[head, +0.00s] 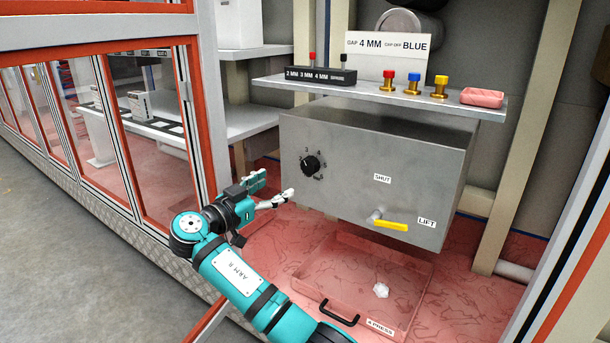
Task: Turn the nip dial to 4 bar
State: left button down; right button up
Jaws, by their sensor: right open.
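The nip dial (311,165) is a round black knob on the left part of the front of a grey metal box (345,180). Small marks surround it, and a "3" shows above it; the other marks and the exact setting are too small to read. My right gripper (276,188) is open and empty, to the left of and a little below the dial, apart from it. Its fingers point towards the box. My left gripper is not in view.
A yellow lever (390,225) sits low on the box between "SHUT" and "LIFT" labels. A shelf (380,97) above holds coloured knobs, a black gauge block (320,76) and a sign (387,52). Below is a clear red tray (358,285) with a black handle. An orange-framed glazed guard stands left.

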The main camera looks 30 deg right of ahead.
aim_at(307, 168)
jog(key=b+x, duration=0.2)
jog(key=x, duration=1)
jog(key=shift+w+d+f, duration=0.1)
jog(key=shift+w+d, duration=0.05)
jog(key=shift+d, duration=0.1)
